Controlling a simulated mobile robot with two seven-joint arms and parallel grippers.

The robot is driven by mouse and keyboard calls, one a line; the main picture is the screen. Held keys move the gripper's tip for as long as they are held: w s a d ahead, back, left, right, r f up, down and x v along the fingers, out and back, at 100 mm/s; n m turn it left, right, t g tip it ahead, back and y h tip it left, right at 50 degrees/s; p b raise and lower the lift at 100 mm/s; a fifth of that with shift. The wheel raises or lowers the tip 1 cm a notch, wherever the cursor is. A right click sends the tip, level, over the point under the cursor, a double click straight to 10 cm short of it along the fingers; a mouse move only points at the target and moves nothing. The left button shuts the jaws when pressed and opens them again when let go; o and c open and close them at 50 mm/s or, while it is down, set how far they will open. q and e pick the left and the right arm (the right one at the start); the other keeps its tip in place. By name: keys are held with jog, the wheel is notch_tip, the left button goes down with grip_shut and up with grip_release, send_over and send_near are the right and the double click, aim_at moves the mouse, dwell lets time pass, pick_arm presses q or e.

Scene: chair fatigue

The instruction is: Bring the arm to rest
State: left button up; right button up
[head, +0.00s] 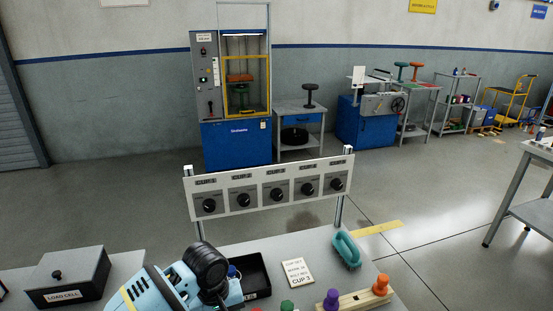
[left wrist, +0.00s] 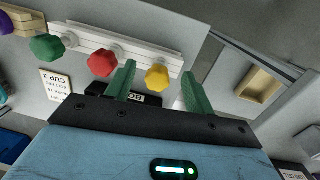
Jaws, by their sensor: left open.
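My left arm (head: 175,285), pale blue with black joints, reaches in at the bottom of the head view, over the near table. Its fingertips are hidden in that view. In the left wrist view my left gripper (left wrist: 158,85) shows two green fingers spread apart with nothing held. A yellow knob (left wrist: 157,76) appears between the fingers, beside a red knob (left wrist: 101,63) and a green knob (left wrist: 46,48) along a pale rail (left wrist: 130,45). I cannot tell how far the fingers are from the knobs. My right gripper is not in view.
The table holds a load cell box (head: 68,277), a black tray (head: 257,272), a cup card (head: 298,271), a teal loop (head: 346,249), and purple (head: 332,299) and orange (head: 381,285) knobs. A dial panel (head: 272,188) stands along its far edge. Open floor lies beyond.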

pick_arm(q)
jog(key=s+d+f+m+h, duration=0.15)
jog(key=s+f, duration=0.25)
jog(key=s, duration=0.5)
jog(key=s+d+f+m+h, duration=0.1)
jog(key=s+f+m, duration=0.25)
jog(key=s, duration=0.55)
jog(key=s+a+r+t+y, duration=0.1)
jog(key=s+a+y, duration=0.1)
jog(key=s+a, duration=0.65)
jog(key=s+a+r+y, duration=0.1)
jog(key=s+a, duration=0.4)
jog(key=s, duration=0.6)
jog(key=w+d+f+t+h+p, duration=0.1)
jog(key=w+d+f+t, duration=0.2)
jog(key=w+f+t, duration=0.3)
notch_tip(320, 180, down, 2)
jog(key=shift+w+f+m+t, duration=0.25)
jog(key=shift+w+m+t, duration=0.15)
jog(key=shift+t, duration=0.6)
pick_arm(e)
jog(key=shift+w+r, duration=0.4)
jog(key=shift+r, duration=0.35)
pick_arm(q)
jog(key=shift+h, duration=0.25)
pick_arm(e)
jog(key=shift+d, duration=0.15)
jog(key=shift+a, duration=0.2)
